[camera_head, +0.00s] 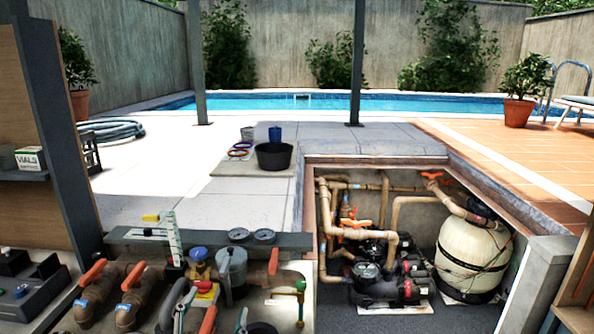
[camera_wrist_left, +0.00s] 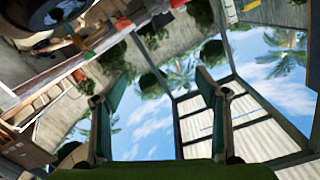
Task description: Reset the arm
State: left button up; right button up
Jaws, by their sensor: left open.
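My left gripper (camera_wrist_left: 162,75) shows in the left wrist view. Its two dark fingers with teal inner faces stand well apart, with nothing between them. Sky, palm trees and a slatted roof show beyond the fingers, so the wrist camera looks upward at a tilt. In the head view, grey curved parts low in the picture, among the valves, look like my left gripper, but I cannot make out its fingertips clearly. My right gripper is in neither view.
Brown pipes with orange-handled valves (camera_head: 134,278) crowd the bench at bottom left. The pit holds a black pump (camera_head: 392,285) and a cream filter tank (camera_head: 472,258). A black bucket (camera_head: 274,157) stands on the paving. Grey posts (camera_head: 357,60) rise behind. The paving at left is mostly clear.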

pick_arm(q)
jog(key=s+a+f+n+g+y, duration=0.1)
jog(key=s+a+f+g, duration=0.15)
jog(key=f, duration=0.35)
jog(key=s+a+f+n+g, duration=0.1)
jog(key=s+f+g, duration=0.1)
jog(key=s+f, duration=0.3)
jog(key=s+a+f+n+g, duration=0.1)
jog(key=s+f+g, duration=0.5)
jog(key=s, duration=0.4)
jog(key=s+f+g, duration=0.3)
jog(key=s+f, duration=0.5)
jog(key=s, duration=0.3)
notch_tip(320, 180, down, 28)
jog(key=s+f+g+b, duration=0.1)
jog(key=s+g, duration=0.1)
jog(key=s, duration=0.1)
jog(key=s+a+f+b, duration=0.1)
jog(key=s+a+f, duration=0.2)
jog(key=s+f, duration=1.2)
jog(key=shift+s+f+g, duration=0.25)
jog(key=shift+s+g, duration=0.2)
jog(key=shift+s, duration=0.1)
